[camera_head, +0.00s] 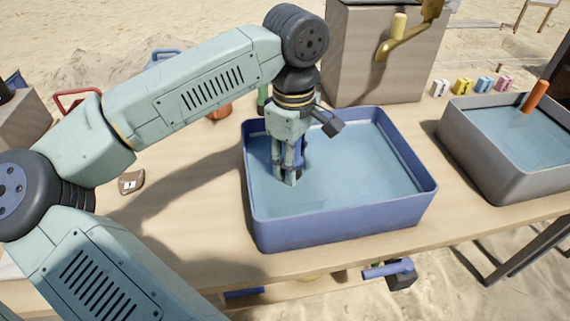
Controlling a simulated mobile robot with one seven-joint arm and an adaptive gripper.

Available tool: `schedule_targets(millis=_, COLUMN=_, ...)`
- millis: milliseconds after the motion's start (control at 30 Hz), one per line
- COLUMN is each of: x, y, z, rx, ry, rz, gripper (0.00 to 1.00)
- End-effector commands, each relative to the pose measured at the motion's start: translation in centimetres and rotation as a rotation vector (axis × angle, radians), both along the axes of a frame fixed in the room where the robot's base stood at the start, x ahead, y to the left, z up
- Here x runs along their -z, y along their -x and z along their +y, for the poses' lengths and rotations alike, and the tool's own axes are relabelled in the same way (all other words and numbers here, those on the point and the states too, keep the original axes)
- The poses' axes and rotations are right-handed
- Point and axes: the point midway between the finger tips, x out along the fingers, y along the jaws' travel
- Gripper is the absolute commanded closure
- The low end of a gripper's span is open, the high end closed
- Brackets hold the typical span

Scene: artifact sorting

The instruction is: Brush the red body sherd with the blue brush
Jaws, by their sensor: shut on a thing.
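My gripper (285,182) points down inside the blue basin (345,222), fingertips at or just above the water. It is shut on a dark blue thing (301,150), probably the blue brush; the fingers hide most of it, so its shape is unclear. A small brown sherd (131,182) with a white label lies on the table at left. A reddish-orange object (221,111) shows partly behind my arm; I cannot tell whether it is the red body sherd.
A grey basin (462,150) of water with an orange handle (535,96) in it stands at right. The table between the brown sherd and the blue basin is clear.

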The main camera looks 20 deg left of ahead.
Motion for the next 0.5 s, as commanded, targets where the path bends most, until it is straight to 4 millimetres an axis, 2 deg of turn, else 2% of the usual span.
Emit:
schedule_targets(millis=300, x=0.0, y=-1.6, z=-1.0, rx=0.001, ry=-0.001, rz=-0.001, gripper=0.94)
schedule_targets(millis=500, x=0.1, y=-1.4, z=-0.9, rx=-0.001, ry=0.0, rz=0.0, gripper=0.94)
